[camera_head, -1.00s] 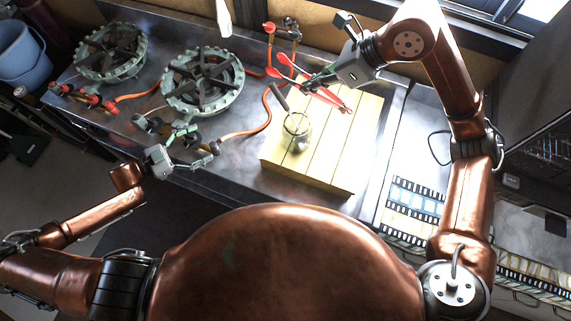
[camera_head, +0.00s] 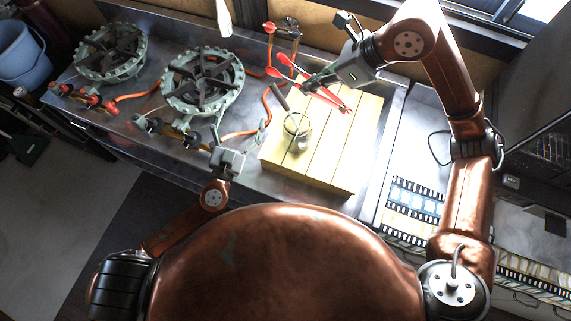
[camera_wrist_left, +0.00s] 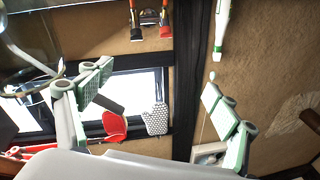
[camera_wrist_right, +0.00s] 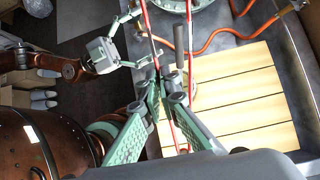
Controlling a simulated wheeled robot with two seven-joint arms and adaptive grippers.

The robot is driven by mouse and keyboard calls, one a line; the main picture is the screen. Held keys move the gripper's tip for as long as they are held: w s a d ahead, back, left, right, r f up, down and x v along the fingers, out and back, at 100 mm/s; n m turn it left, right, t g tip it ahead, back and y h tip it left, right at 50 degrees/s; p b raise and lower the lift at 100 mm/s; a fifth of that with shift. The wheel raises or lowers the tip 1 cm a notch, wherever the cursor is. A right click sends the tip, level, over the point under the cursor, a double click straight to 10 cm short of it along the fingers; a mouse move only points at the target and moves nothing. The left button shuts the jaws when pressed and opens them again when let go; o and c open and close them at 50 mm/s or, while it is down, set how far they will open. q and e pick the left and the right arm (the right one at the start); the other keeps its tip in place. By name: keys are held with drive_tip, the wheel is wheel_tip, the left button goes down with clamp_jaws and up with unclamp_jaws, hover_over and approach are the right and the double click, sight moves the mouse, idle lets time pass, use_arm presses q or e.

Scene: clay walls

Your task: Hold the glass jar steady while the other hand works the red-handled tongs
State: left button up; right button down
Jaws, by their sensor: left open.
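The glass jar (camera_head: 297,127) stands upright on the pale wooden board, with a dark stick-like piece (camera_head: 280,97) slanting by its rim. My left gripper (camera_head: 241,132) is open and empty, just left of the jar and apart from it. Its spread fingers also show in the left wrist view (camera_wrist_left: 158,75). The red-handled tongs (camera_head: 330,97) slant above the board behind the jar. My right gripper (camera_head: 311,84) is shut on them; in the right wrist view its fingers (camera_wrist_right: 164,82) close around the red tongs (camera_wrist_right: 151,30).
The wooden board (camera_head: 341,160) lies on the metal counter. Two green gas burners (camera_head: 203,82) stand to the left. An orange hose (camera_head: 268,112) runs between the burners and the board. A film-strip patterned strip (camera_head: 415,205) lies at right. The board's front part is clear.

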use_arm(q)
drive_tip(key=s+d+f+n+g, duration=0.1)
drive_tip(key=s+d+f+n, duration=0.35)
drive_tip(key=s+d, duration=0.85)
drive_tip(key=m, duration=0.2)
approach(301, 122)
drive_tip(key=shift+n, duration=0.25)
drive_tip(key=x, duration=0.5)
drive_tip(key=shift+w+r, duration=0.15)
drive_tip(key=shift+w, duration=0.1)
drive_tip(key=shift+g+h, duration=0.3)
